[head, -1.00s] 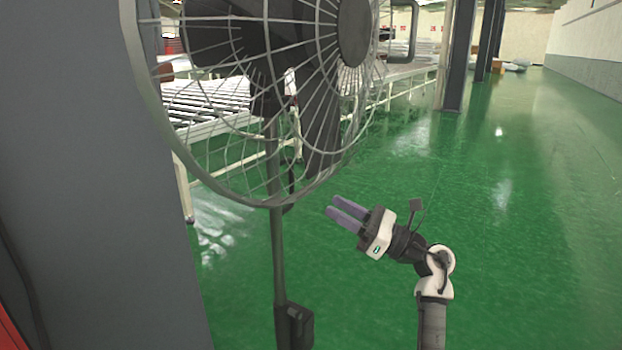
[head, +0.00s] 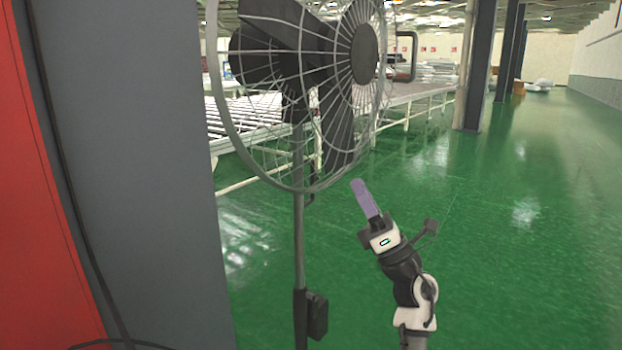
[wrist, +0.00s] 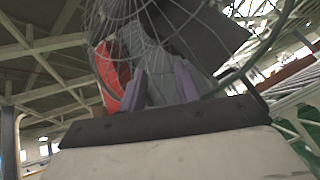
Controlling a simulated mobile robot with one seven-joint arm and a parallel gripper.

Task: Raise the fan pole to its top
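The fan pole (head: 298,235) stands upright below the caged fan head (head: 300,75) in the head view. A dark box (head: 317,315) sits on the pole's lower part; the base is out of frame. My gripper (head: 361,186) is to the right of the pole, just below the lower right of the cage, with its fingers pointing up. In the head view one finger largely hides the other. In the wrist view the two purple fingers (wrist: 161,85) stand apart with nothing held between them. The fan cage (wrist: 225,35) fills the upper part of that view.
A grey column (head: 130,150) and a red surface (head: 40,210) stand at the left. White roller tables (head: 240,120) run behind the fan. Dark pillars (head: 478,70) stand farther back. The green floor (head: 520,220) at the right is clear.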

